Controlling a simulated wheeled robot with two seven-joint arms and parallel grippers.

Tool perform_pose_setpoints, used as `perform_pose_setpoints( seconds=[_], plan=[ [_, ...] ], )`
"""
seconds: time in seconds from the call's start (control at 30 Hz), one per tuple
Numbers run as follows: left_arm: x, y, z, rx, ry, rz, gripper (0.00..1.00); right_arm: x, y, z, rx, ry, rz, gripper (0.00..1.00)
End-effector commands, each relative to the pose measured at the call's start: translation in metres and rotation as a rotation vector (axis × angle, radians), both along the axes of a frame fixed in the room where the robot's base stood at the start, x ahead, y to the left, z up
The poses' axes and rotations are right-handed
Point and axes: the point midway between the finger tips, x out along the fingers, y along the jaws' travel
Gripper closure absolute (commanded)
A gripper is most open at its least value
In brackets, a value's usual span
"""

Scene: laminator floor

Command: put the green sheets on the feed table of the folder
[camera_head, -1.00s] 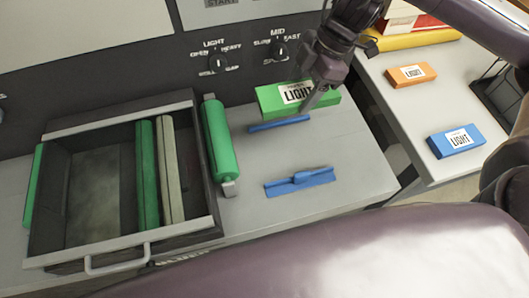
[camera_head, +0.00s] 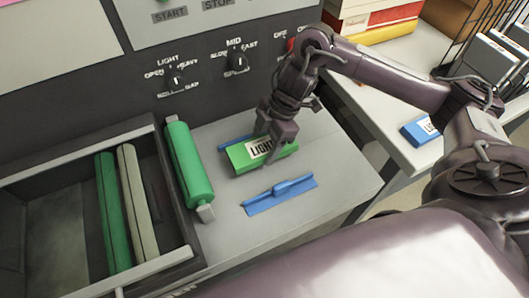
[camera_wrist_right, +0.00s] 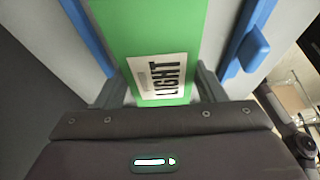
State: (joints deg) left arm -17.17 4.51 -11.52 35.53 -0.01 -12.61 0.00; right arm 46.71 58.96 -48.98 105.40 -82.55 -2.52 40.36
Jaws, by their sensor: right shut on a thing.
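The green sheets (camera_head: 240,157), a flat stack with a white LIGHT label, are in my right gripper (camera_head: 273,148). In the right wrist view the two fingers stand on either side of the green sheets (camera_wrist_right: 152,28), close to their edges. The stack is over the grey feed table (camera_head: 335,168), between a near blue guide (camera_head: 280,194) and a far blue guide (camera_head: 228,144) that it partly hides. I cannot tell whether it touches the table. My left gripper is not in view.
A green roller (camera_head: 188,165) lies left of the guides, beside an open drawer (camera_head: 192,250) holding a green and a grey roller. A panel with knobs (camera_head: 237,62) rises behind. A blue packet (camera_head: 416,131) is on the side table (camera_head: 372,120) at right.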

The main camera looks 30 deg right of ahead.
Motion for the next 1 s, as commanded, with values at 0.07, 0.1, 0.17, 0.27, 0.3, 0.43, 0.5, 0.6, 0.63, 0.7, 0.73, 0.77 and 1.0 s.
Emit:
perform_pose_setpoints(
  seconds=[0.07,0.1,0.17,0.27,0.3,0.43,0.5,0.6,0.63,0.7,0.73,0.77,1.0],
  plan=[
    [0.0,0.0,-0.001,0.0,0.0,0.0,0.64,0.0,0.001,-0.006,0.002,0.002,-0.001,0.66],
    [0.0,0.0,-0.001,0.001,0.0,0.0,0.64,-0.001,0.001,-0.01,0.002,0.002,-0.001,0.66],
    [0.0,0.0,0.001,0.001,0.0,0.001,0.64,-0.001,0.0,-0.017,0.001,0.003,-0.001,0.66],
    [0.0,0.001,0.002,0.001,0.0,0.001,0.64,-0.001,0.0,-0.032,0.001,0.004,0.0,0.66],
    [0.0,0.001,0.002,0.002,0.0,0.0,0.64,0.0,0.0,-0.036,0.001,0.002,-0.002,0.66],
    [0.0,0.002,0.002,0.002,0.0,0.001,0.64,0.0,0.0,-0.038,0.001,-0.001,0.0,0.66],
    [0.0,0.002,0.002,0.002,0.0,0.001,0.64,0.0,0.0,-0.038,0.001,-0.001,0.0,0.66],
    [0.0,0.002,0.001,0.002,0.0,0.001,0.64,0.0,0.0,-0.039,0.001,0.0,0.0,0.66],
    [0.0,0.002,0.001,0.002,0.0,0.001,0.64,0.0,0.0,-0.04,0.001,0.0,0.0,0.66],
    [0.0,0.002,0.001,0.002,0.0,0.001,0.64,0.0,0.0,-0.041,0.0,0.001,0.0,0.34],
    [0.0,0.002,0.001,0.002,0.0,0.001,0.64,0.0,0.0,-0.041,0.0,0.001,0.0,0.3],
    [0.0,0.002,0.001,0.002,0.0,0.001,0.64,0.0,0.0,-0.041,0.0,0.001,0.0,0.26],
    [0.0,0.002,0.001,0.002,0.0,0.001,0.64,0.0,0.0,-0.041,0.0,0.001,0.0,0.15]
  ],
)
